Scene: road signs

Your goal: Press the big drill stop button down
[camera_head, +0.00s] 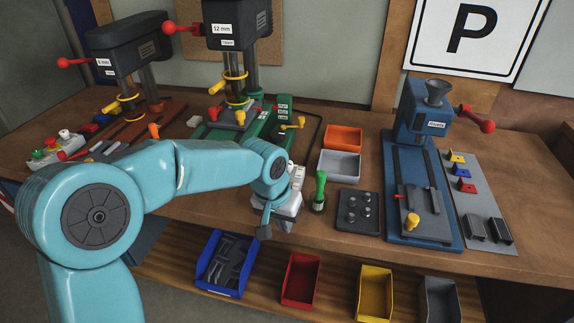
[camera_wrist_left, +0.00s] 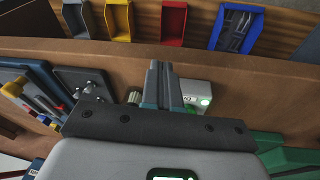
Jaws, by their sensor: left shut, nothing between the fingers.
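A pale control box (camera_head: 288,212) stands at the bench's front edge, in front of the green-based drill marked 12 mm (camera_head: 226,30). My left gripper (camera_head: 264,232) is at this box and covers much of it. In the left wrist view the box (camera_wrist_left: 194,88) shows beside and behind the fingers, with a green light on it. The left gripper (camera_wrist_left: 161,66) is shut and empty. I cannot make out a stop button in either view; the gripper hides part of the box. Whether the fingers touch the box, I cannot tell. My right gripper is not in view.
A green-handled tool (camera_head: 319,190) and a dark tray (camera_head: 359,212) stand right of the box. Blue (camera_head: 213,285), red (camera_head: 302,279), yellow (camera_head: 374,290) and grey bins sit below the front edge.

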